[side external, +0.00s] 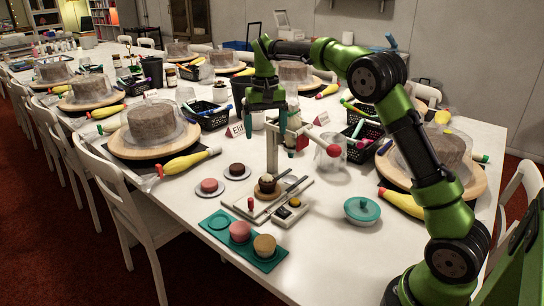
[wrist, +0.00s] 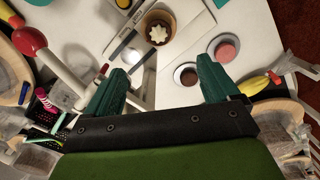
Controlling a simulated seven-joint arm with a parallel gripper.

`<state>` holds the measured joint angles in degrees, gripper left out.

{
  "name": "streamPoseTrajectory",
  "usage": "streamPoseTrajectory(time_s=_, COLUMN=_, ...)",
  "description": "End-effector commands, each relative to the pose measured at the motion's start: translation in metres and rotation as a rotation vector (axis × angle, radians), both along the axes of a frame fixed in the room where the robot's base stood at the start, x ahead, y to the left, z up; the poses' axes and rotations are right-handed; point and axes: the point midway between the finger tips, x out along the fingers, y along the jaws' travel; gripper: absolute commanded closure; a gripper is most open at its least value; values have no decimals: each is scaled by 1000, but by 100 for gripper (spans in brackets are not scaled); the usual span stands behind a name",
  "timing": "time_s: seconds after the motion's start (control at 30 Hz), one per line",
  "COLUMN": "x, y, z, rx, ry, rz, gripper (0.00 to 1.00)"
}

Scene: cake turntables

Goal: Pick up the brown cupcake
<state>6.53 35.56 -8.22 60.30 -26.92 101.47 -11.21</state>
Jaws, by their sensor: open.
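A dark brown cupcake (side external: 237,170) sits on a small white plate on the table; its dark top also shows in the wrist view (wrist: 186,75), beside the right finger.
A white stand (side external: 273,148) with a red knob (side external: 334,151) rises close to my gripper. A teal tray (side external: 222,236) holds a pink and a tan cupcake at the front. Covered cakes on wooden turntables (side external: 150,150) line the table.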

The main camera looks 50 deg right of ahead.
Motion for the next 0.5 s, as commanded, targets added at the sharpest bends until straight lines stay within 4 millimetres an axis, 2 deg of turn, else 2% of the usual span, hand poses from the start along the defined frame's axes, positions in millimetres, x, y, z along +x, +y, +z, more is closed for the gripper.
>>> streamPoseTrajectory(time_s=0.4, x=-2, y=1, z=-85, rx=6, ry=9, rz=3, gripper=12)
streamPoseTrajectory(time_s=0.5, x=-1, y=1, z=-100, rx=7, ry=6, rz=1, gripper=12)
